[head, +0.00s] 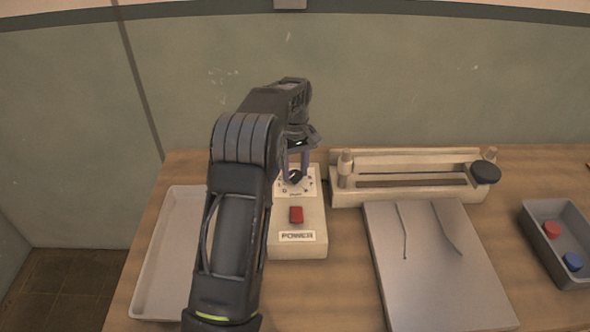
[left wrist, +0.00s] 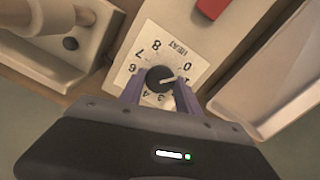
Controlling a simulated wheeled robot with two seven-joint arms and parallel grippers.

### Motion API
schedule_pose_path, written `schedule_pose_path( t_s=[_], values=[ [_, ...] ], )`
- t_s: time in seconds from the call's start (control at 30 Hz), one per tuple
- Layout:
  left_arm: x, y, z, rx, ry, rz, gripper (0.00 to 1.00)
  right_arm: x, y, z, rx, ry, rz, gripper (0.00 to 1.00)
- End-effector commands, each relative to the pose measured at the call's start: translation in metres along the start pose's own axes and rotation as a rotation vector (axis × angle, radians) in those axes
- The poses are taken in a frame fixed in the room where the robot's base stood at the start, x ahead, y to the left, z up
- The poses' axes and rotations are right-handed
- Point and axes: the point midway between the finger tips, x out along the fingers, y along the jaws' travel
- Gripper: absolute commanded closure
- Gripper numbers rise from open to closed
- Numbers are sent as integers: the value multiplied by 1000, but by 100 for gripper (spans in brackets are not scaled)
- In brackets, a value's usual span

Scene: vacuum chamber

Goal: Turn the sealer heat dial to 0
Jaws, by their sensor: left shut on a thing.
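The sealer control box (head: 283,242) is cream, with a red power switch (head: 296,214) and a white dial plate (head: 305,187) marked HEAT. The round black heat dial (left wrist: 159,78) sits on that plate, ringed by numbers. In the left wrist view its light pointer line aims right, a little below the 0; the exact mark is hard to tell. My left gripper (head: 295,166) is above the box, its purple fingers reaching down on both sides of the dial and shut on it. The fingers hide part of the lower numbers. My right gripper is not in view.
The sealer (head: 410,192) with its long bar and black knob (head: 485,173) stands right of the box. A grey bin (head: 541,229) holds red and blue caps. A pale tray (head: 160,265) is at left.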

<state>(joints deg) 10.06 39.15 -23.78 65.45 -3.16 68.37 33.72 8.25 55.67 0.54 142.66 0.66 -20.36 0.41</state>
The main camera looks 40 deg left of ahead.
Motion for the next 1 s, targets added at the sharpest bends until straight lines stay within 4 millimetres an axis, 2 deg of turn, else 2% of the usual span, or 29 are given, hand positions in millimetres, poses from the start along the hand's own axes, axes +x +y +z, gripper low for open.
schedule_pose_path(
  t_s=[0.57, 0.6, 0.87, 1.0],
  values=[
    [-2, 0, -2, -55, 5, 3, 100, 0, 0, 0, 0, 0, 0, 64],
    [-2, 0, -2, -55, 5, 3, 60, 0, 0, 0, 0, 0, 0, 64],
    [-1, 0, -1, -53, 2, 2, 39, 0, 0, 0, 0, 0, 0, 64],
    [0, 0, 0, -53, 1, 1, 39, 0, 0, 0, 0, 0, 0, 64]
  ],
)
